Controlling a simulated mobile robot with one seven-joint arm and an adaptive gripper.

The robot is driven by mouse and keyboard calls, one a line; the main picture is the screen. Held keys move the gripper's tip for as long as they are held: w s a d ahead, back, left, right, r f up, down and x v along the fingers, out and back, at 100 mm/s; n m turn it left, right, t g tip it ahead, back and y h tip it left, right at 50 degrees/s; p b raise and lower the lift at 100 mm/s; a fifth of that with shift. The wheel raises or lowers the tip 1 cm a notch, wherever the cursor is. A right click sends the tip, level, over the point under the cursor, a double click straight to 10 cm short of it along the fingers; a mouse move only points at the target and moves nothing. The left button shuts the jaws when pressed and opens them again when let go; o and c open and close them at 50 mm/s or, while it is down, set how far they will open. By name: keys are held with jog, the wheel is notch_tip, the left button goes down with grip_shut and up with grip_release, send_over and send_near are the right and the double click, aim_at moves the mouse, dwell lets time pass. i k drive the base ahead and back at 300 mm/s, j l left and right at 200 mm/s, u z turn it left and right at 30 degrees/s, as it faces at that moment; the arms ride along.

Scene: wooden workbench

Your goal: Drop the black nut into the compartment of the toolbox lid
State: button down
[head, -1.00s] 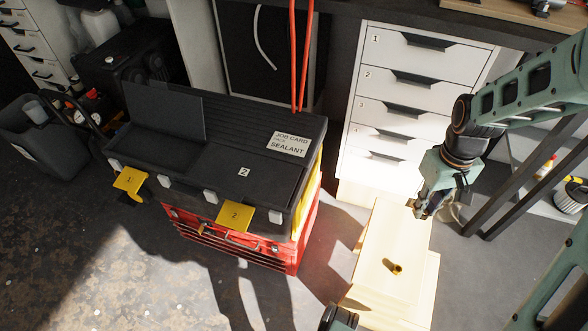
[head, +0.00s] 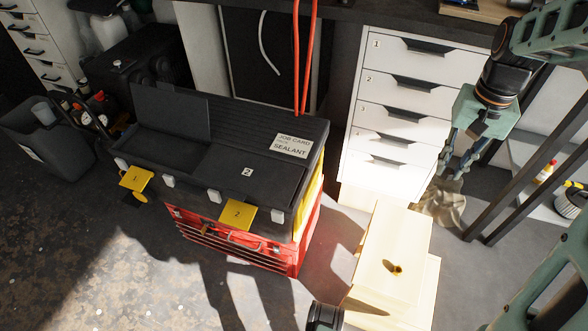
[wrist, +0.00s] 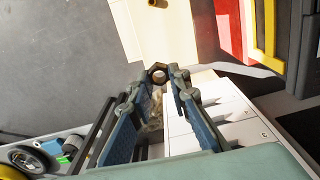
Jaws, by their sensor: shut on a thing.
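My gripper (head: 447,172) is raised in front of the white drawer unit, above and behind the wooden step stool. In the wrist view, its fingertips (wrist: 159,76) are shut on the black nut (wrist: 157,68), a dark ring with a light hole. The nut is too small to make out in the head view. The black toolbox (head: 240,131) stands at the left, well apart from my gripper. On its lid, a flap (head: 171,112) stands raised at the left, above the section by yellow latch 1 (head: 136,178); the section marked 2 (head: 247,172) looks covered. The compartment's inside is not clear.
The toolbox rests on a red tool chest (head: 235,245). The wooden step stool (head: 405,235) has a small brownish hole or piece on top. The white drawer unit (head: 420,60) and dark rack posts (head: 510,190) stand near my arm. Red hoses (head: 303,60) hang behind the toolbox.

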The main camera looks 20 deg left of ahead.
aim_at(168, 148)
jog(key=u, duration=2.05)
